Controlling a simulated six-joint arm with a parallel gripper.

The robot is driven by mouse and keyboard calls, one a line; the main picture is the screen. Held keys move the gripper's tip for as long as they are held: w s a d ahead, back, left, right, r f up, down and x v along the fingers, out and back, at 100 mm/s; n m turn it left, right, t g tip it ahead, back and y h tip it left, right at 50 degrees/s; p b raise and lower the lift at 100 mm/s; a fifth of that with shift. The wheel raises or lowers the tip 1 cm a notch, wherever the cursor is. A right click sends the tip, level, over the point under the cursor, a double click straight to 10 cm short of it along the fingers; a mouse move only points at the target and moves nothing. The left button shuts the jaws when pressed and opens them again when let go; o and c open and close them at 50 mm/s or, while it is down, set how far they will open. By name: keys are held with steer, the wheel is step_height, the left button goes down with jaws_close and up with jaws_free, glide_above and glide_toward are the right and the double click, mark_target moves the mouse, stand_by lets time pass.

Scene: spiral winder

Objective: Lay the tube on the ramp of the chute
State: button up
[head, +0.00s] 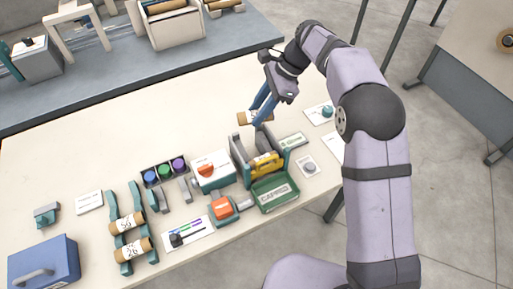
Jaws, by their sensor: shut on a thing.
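My gripper (262,108) is shut on a short tan tube (245,118) with a pale band, held above the back right part of the table. Below and slightly in front of it stands a grey and teal frame (237,149) with two upright side plates and a yellow part (266,164) between them. A green open tray (275,194) adjoins its front. At left, two teal rails (116,197) carry two tan tubes with numbered white labels, the upper tube (126,223) and the lower tube (132,250). I cannot tell for certain which fixture is the chute.
A white box with an orange knob (206,170), a dark holder with coloured round pieces (164,171) and an orange-topped block (222,207) crowd the middle. A blue case (44,262) sits front left. The table's back left is clear.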

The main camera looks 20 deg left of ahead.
steer(key=shift+s+d+f+n+g+h+p, duration=0.1)
steer(key=shift+s+d+f+n+g+p, duration=0.3)
steer(key=shift+f, duration=1.15)
steer(key=shift+s+d+f+n+g+h+p, duration=0.1)
steer(key=shift+s+f+n+p, duration=0.45)
steer(key=shift+f, duration=1)
steer(key=shift+s+d+f+n+g+h+p, duration=0.15)
steer(key=shift+s+f+n+p, duration=0.35)
steer(key=shift+f, duration=1.05)
steer(key=shift+w, duration=0.1)
steer(key=shift+f, duration=0.4)
steer(key=shift+f, duration=0.25)
steer(key=o, duration=0.7)
steer(key=shift+o, duration=0.2)
steer(key=shift+f, duration=0.1)
steer(key=shift+d, duration=0.1)
